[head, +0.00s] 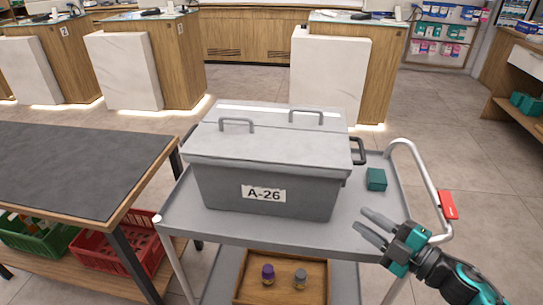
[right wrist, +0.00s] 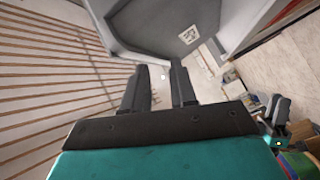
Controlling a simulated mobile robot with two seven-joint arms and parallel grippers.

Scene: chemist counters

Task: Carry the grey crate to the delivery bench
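The grey crate (head: 262,165), lidded and labelled A-26, sits upright on the grey trolley's top (head: 225,222). It has two handles on the lid and a dark handle at each end. My right gripper (head: 361,219) is open and empty, right of the crate's front corner and apart from it. In the right wrist view its two fingers (right wrist: 156,90) are apart with nothing between them. A small dark and teal part at that view's right edge may be my left gripper (right wrist: 278,122); its state is unclear. A dark-topped bench (head: 75,160) stands left; I cannot tell whether it is the delivery bench.
A small green box (head: 376,179) lies on the trolley right of the crate. The trolley's push handle (head: 425,180) rises at the right. A wooden tray (head: 318,285) with two small bottles is below. Red (head: 110,248) and green (head: 38,238) baskets sit under the bench. Floor shows behind the trolley.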

